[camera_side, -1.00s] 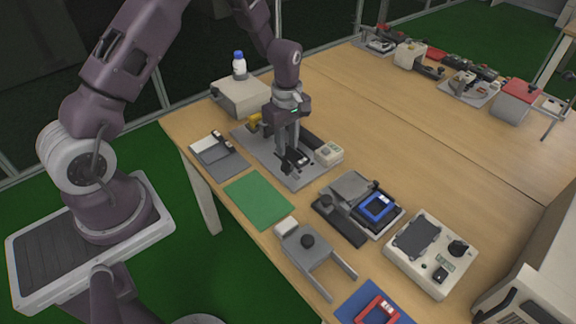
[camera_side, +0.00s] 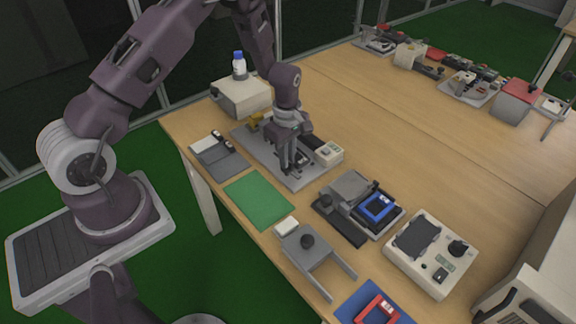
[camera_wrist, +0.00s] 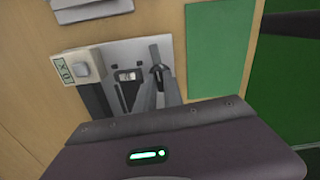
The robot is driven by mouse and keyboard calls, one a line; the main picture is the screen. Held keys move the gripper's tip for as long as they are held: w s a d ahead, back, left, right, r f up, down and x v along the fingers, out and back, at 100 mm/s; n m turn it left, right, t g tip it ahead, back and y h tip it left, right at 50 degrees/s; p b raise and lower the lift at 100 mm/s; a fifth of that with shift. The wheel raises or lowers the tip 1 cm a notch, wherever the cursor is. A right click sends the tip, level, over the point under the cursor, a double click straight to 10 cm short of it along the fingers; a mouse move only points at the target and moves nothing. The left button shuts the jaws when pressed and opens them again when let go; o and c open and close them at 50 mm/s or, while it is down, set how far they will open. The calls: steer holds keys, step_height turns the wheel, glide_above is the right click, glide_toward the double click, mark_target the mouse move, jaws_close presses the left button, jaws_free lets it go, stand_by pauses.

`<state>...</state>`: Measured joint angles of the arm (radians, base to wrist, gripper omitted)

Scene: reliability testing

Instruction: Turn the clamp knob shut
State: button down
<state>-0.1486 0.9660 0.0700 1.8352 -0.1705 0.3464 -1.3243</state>
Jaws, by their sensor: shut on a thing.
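The grey fixture plate (camera_side: 262,158) lies on the bench in the side view, with a dark clamp device on it. My gripper (camera_side: 291,170) points down over the plate's near right part. In the wrist view, my gripper's two fingers (camera_wrist: 157,70) come together around a small dark part that looks like the clamp knob (camera_wrist: 158,74). The fingers hide most of the knob, so its turn angle cannot be told. A dark block with a pale slot (camera_wrist: 127,75) sits beside the fingers on the plate.
A green mat (camera_side: 258,201) lies in front. A device with a blue frame (camera_side: 377,207) stands to the right. A bottle (camera_side: 239,66) stands on a box behind. The bench's middle is clear.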

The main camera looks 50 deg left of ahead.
steer(key=n, duration=1.2)
steer(key=shift+n, duration=0.4)
steer(key=n, duration=0.4)
steer(key=c, duration=1.6)
jaws_free()
steer(key=shift+r, duration=2.25)
